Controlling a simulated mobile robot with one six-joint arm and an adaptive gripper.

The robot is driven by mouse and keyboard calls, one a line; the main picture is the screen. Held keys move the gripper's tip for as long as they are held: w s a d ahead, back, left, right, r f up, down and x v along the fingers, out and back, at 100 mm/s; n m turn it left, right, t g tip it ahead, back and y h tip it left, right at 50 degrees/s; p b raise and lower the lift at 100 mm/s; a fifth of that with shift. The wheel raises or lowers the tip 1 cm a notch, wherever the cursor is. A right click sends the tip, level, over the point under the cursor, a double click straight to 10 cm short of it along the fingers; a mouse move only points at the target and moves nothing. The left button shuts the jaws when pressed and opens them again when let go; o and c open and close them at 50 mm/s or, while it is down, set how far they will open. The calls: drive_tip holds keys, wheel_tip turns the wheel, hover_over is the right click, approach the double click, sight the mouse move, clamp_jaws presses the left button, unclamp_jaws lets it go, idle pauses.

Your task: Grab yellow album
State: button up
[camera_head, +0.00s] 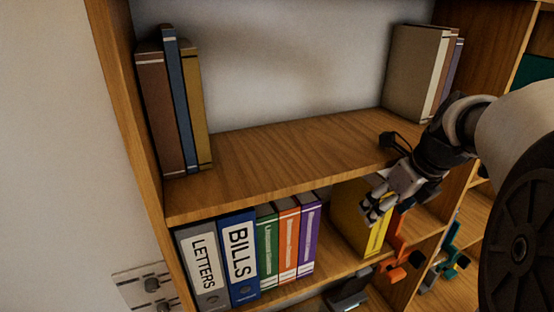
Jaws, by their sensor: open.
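The yellow album (349,217) stands upright on the lower shelf, right of a gap beside the purple binder. Its spine faces forward and to the right. My gripper (371,214) is open and just in front of the album, at about the height of its upper half. The fingers overlap part of the album in the picture. I cannot tell whether they touch it or straddle its spine.
A row of binders (239,254) fills the shelf's left part. The upper shelf board (290,148) lies close above the album. Books stand at its left (170,105) and right (414,70) ends. An orange object (395,240) is right of the album.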

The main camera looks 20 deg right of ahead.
drive_tip(key=shift+s, duration=0.1)
clamp_jaws()
idle(0.8)
drive_tip(key=shift+r, duration=0.15)
